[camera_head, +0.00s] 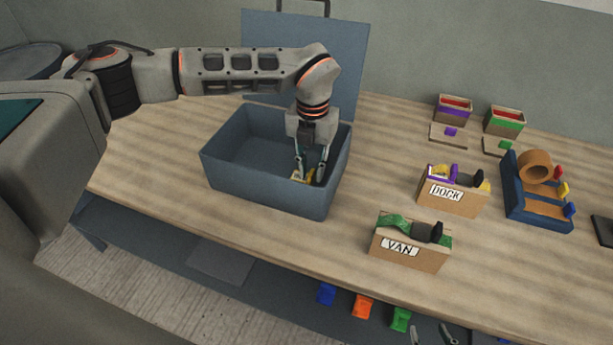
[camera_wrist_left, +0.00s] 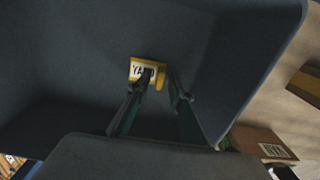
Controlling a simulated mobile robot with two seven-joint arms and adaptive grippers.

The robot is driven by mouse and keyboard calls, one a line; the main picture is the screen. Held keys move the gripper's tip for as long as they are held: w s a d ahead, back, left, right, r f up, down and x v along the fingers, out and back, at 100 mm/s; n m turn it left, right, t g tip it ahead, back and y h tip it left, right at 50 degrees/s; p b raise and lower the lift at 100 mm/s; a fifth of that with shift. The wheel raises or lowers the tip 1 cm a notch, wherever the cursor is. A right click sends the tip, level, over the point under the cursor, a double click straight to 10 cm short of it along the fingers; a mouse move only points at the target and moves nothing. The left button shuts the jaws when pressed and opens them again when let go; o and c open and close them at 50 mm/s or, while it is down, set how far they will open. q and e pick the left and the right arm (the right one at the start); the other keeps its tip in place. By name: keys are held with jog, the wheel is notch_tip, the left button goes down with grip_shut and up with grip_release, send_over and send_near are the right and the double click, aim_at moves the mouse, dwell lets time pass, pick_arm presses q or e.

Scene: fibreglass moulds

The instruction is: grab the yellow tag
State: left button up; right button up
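The yellow tag (camera_wrist_left: 135,66), with a white face and dark letters, lies at the bottom of the blue-grey box (camera_head: 228,177). In the head view only a little yellow (camera_head: 310,176) shows between the fingers. My left gripper (camera_head: 311,178) reaches down into this box, fingers apart. In the left wrist view one fingertip of my left gripper (camera_wrist_left: 162,84) covers part of the tag's face, and the other is just right of its yellow edge. I cannot tell whether they touch it. My right gripper (camera_head: 431,334) shows only as two separated fingertips at the bottom edge.
The raised lid (camera_head: 270,35) stands behind the box. Cartons marked DOCK (camera_head: 445,198) and VAN (camera_head: 405,255) stand to the right, with a blue rack (camera_head: 520,205) holding a brown roll (camera_head: 536,167) beyond. Blue, orange and green pieces (camera_head: 363,306) sit below the table's front edge.

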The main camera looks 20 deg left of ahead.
pick_arm(q)
grip_shut()
jog(key=shift+r, duration=0.15)
